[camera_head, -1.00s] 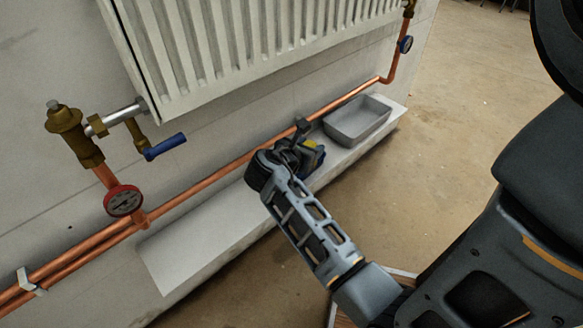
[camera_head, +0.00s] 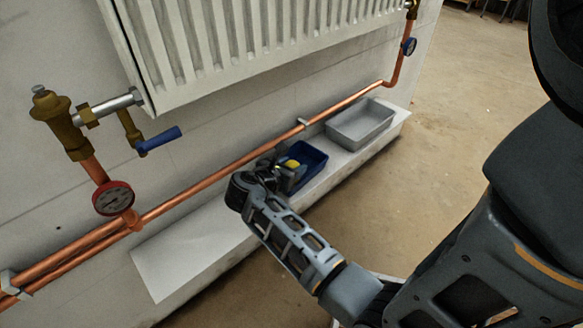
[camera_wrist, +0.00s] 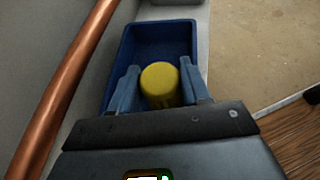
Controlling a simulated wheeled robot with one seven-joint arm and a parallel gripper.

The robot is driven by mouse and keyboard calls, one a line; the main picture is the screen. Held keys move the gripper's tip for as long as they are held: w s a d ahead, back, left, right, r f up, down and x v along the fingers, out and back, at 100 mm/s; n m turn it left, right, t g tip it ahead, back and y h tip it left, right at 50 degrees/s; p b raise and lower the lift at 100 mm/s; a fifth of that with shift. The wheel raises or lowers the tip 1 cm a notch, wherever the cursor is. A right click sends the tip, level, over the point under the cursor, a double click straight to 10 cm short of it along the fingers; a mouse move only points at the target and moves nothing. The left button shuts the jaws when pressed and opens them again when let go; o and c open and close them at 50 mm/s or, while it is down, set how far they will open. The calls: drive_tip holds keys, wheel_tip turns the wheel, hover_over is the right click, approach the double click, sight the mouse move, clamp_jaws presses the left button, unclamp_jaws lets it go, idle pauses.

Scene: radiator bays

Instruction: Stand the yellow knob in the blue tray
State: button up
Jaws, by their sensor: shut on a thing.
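The yellow knob (camera_wrist: 160,84) is between the two fingers of my gripper (camera_wrist: 164,88) in the wrist view, and the gripper is shut on it. The knob also shows as a small yellow patch in the head view (camera_head: 293,164). The blue tray (camera_wrist: 158,28) lies behind and around the knob in the wrist view; its near part is hidden by my gripper. In the head view the blue tray (camera_head: 315,157) stands on the white ledge, just beyond my gripper (camera_head: 285,172). I cannot tell whether the knob touches the tray floor.
A grey tray (camera_head: 361,125) stands on the white ledge (camera_head: 190,245) to the right of the blue one. Copper pipes (camera_head: 220,174) run along the wall behind the ledge. The radiator (camera_head: 250,40) hangs above. A red gauge (camera_head: 113,198) is at the left.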

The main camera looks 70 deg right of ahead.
drive_tip(key=o, duration=1.2)
drive_tip(key=shift+f, duration=0.1)
